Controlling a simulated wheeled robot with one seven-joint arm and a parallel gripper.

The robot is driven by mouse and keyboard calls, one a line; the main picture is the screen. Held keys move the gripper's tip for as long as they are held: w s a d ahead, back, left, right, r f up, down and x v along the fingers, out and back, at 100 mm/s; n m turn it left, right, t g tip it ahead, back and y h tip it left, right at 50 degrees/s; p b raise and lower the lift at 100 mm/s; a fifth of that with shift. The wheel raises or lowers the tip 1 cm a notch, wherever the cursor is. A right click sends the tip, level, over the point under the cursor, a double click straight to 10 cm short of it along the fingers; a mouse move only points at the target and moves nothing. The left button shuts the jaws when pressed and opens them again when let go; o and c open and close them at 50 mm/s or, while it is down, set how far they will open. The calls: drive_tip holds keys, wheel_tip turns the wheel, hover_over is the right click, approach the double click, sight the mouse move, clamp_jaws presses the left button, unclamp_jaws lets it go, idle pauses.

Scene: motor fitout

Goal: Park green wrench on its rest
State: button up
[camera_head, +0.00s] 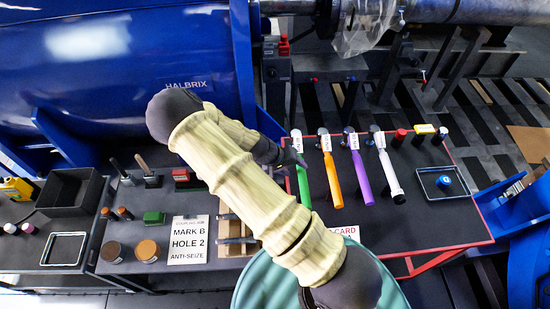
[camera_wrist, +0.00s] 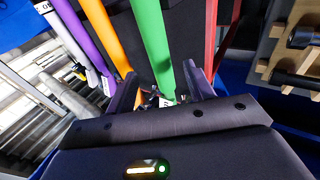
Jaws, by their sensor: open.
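The green wrench (camera_head: 303,183) lies at the left end of a row of coloured wrenches on the dark bench, with a white label at its far end. My gripper (camera_head: 289,159) is low beside its far part, partly hidden by my arm in the head view. In the wrist view the green wrench (camera_wrist: 152,45) runs between the two open fingers of my gripper (camera_wrist: 163,85), which are apart. Its end near the palm is partly hidden. I cannot tell the rest under the wrench from the bench.
Orange (camera_head: 332,178), purple (camera_head: 360,178) and white-handled (camera_head: 388,172) wrenches lie close to the right of the green one. A wooden rack (camera_head: 232,240) stands left, behind my arm. A blue machine (camera_head: 120,75) fills the back left. Bench space lies bare at the right front.

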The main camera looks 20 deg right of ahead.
drive_tip(key=b+v, duration=0.1)
drive_tip(key=v, duration=1)
drive_tip(key=shift+a+r+b, duration=0.15)
drive_tip(key=shift+r+b, duration=0.2)
drive_tip(key=s+r+n+t+y, duration=0.1)
drive_tip(key=s+r+t+y, duration=0.1)
drive_tip(key=s+r+y, duration=0.5)
drive_tip(key=s+r, duration=0.5)
drive_tip(key=shift+d+r+n, duration=0.15)
drive_tip(key=shift+d+n, duration=0.1)
drive_tip(key=shift+n, duration=0.15)
